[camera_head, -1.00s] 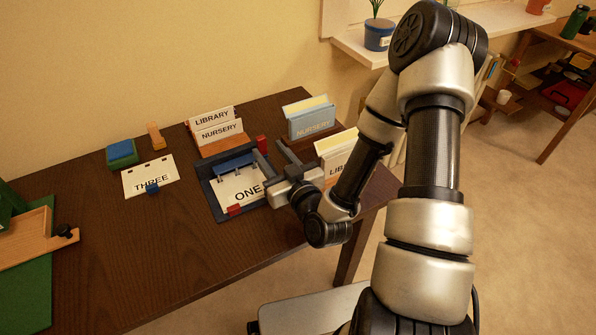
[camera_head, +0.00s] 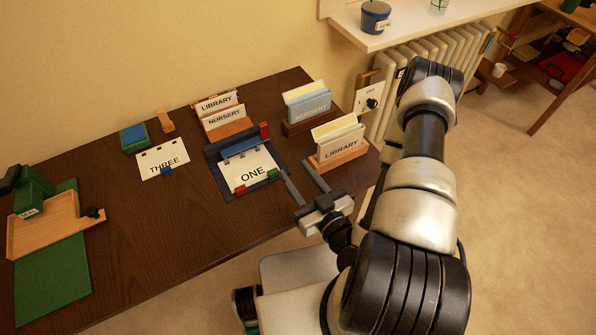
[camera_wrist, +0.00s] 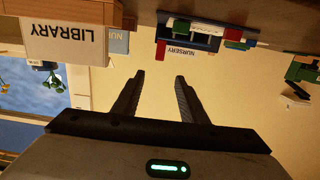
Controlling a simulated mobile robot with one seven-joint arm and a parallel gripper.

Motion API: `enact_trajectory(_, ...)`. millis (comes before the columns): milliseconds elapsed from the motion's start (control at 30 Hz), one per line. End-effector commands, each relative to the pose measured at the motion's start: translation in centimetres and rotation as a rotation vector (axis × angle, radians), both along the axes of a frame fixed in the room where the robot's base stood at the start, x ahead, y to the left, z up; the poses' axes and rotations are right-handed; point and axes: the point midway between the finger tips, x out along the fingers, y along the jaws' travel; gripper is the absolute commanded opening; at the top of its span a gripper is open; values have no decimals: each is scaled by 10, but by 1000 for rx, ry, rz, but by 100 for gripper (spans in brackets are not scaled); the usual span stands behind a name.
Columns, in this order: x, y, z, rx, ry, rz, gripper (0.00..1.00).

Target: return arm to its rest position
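My gripper (camera_head: 302,182) is at the front right edge of the dark desk, its two fingers apart with nothing between them. The arm is folded in close to my body at the right of the head view. In the wrist view my gripper (camera_wrist: 158,80) also shows parted, empty fingers. The wrist picture is upside down, with the wall beyond the fingers. The fingertips are near the wooden LIBRARY card holder (camera_head: 345,156) and the blue clipboard frame (camera_head: 219,172) with the ONE card (camera_head: 254,172), apart from both as far as I can tell.
A radiator (camera_head: 430,58) and shelf (camera_head: 400,25) stand behind.

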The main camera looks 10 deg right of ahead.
Motion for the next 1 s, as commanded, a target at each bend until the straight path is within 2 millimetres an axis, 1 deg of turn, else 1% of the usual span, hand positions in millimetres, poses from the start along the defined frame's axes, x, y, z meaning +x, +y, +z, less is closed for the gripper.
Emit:
enact_trajectory(433,1,0,0,-2,0,2,39)
enact_trajectory(533,7,2,3,-31,10,30,39)
enact_trajectory(667,28,6,8,-138,61,127,39)
enact_trajectory(767,50,3,13,-262,139,201,39)
enact_trajectory(867,70,-9,24,-380,236,235,39)
enact_trajectory(967,86,-27,42,-477,329,227,39)
enact_trajectory(1000,91,-34,51,-508,365,216,39)
